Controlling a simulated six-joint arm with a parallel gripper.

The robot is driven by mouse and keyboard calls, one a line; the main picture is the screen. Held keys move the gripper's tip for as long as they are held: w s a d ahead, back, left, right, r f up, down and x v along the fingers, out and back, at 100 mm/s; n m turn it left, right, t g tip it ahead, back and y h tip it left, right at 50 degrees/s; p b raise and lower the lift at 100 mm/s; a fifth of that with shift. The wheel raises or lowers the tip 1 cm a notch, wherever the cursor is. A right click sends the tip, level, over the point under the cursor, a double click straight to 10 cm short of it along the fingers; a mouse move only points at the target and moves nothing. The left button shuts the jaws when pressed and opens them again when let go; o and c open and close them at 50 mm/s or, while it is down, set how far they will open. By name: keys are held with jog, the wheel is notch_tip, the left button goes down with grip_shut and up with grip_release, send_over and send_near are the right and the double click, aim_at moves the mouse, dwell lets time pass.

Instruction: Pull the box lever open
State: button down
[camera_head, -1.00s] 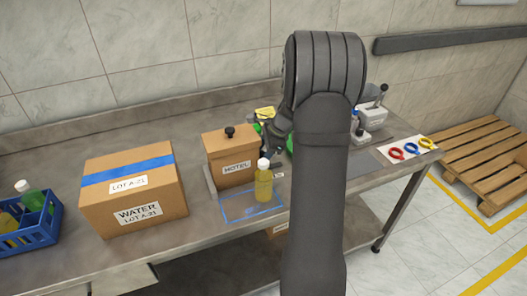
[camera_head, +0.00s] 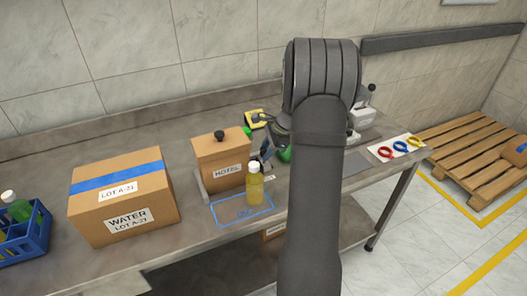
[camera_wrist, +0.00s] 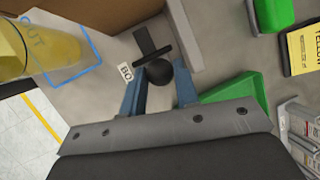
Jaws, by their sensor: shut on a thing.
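The brown box (camera_head: 218,170), whose label looks like "MOTEL", stands on the bench with a dark knob on its lid. In the wrist view, a lever with a black ball knob (camera_wrist: 159,73) and a dark flat bar sits beside the box's brown wall (camera_wrist: 222,25). My gripper (camera_wrist: 158,82) has its blue fingers on either side of the ball and is shut on it. In the head view my gripper (camera_head: 264,152) is at the box's right side, partly hidden by my arm. The lever cannot be made out clearly there.
A yellow bottle (camera_head: 254,187) stands by a blue marked outline (camera_head: 228,221) in front of the box. A WATER carton (camera_head: 125,205) and blue crate (camera_head: 38,243) are at left.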

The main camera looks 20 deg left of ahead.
jog(key=c, duration=1.1)
grip_release()
jog(key=v, duration=1.7)
jog(key=shift+r, duration=0.2)
jog(key=shift+f, duration=0.1)
jog(key=x, duration=1.7)
jog(key=shift+f, duration=0.15)
jog(key=shift+s+a, duration=0.3)
jog(key=shift+a, duration=0.05)
